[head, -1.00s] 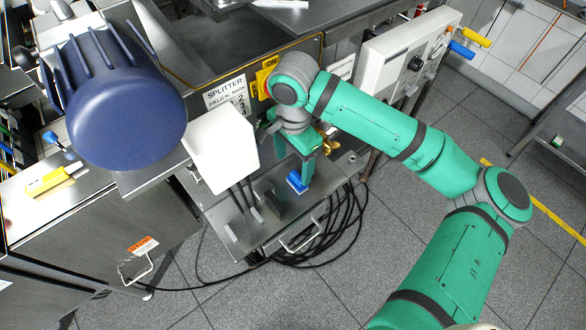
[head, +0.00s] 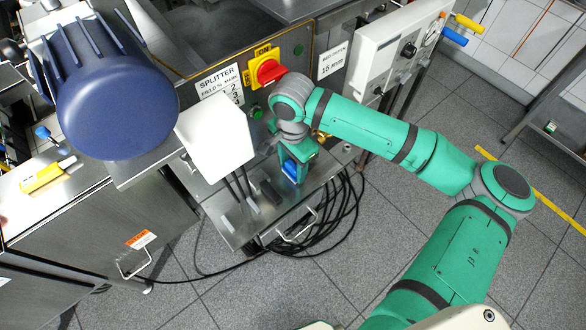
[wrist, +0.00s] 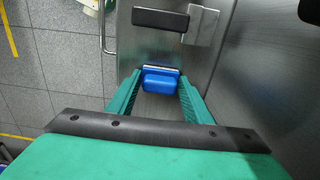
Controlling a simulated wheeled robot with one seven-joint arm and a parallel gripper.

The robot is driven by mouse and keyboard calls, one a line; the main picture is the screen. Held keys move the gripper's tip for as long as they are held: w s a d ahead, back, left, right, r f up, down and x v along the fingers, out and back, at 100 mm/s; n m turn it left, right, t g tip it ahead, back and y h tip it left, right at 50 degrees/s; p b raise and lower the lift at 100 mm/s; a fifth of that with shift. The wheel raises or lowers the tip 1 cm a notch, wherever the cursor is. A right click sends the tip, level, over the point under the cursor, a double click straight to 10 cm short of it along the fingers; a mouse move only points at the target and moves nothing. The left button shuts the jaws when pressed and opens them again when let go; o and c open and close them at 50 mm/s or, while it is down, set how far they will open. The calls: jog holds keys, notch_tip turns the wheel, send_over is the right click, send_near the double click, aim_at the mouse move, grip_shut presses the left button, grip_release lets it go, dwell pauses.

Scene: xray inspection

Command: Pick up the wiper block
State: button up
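The wiper block (wrist: 161,82) is a small blue block with a pale strip along its far edge. It sits on the steel ledge, between the fingertips of my gripper (wrist: 160,76) in the wrist view. The fingers stand apart on either side of it, with a narrow gap at the left; contact at the right is hard to tell. In the head view the wiper block (head: 291,170) shows low at the end of my gripper (head: 296,167), partly covered by the green fingers. It seems to rest on the ledge.
A dark block (wrist: 160,19) and a grey metal block (wrist: 202,24) lie farther along the ledge (head: 243,226). A white box (head: 215,150) stands left of my gripper. A red knob (head: 269,71) on a yellow plate is behind. Black cables (head: 335,225) lie on the floor.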

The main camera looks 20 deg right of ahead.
jog(key=c, duration=0.3)
jog(key=shift+r, duration=0.15)
jog(key=shift+w+r, duration=0.1)
jog(key=shift+r, duration=0.15)
jog(key=shift+w+r, duration=0.1)
jog(key=shift+r, duration=0.8)
jog(key=shift+s+d+r, duration=1)
jog(key=shift+s+r, duration=0.75)
jog(key=shift+s, duration=0.45)
jog(key=shift+s+d+r, duration=1.05)
jog(key=shift+s+r, duration=0.7)
jog(key=shift+s, duration=0.4)
jog(key=shift+s+d+r, duration=1)
jog(key=shift+s+r, duration=0.75)
jog(key=shift+s, duration=0.45)
jog(key=shift+w, duration=0.1)
jog(key=shift+o, duration=1)
jog(key=shift+w, duration=0.1)
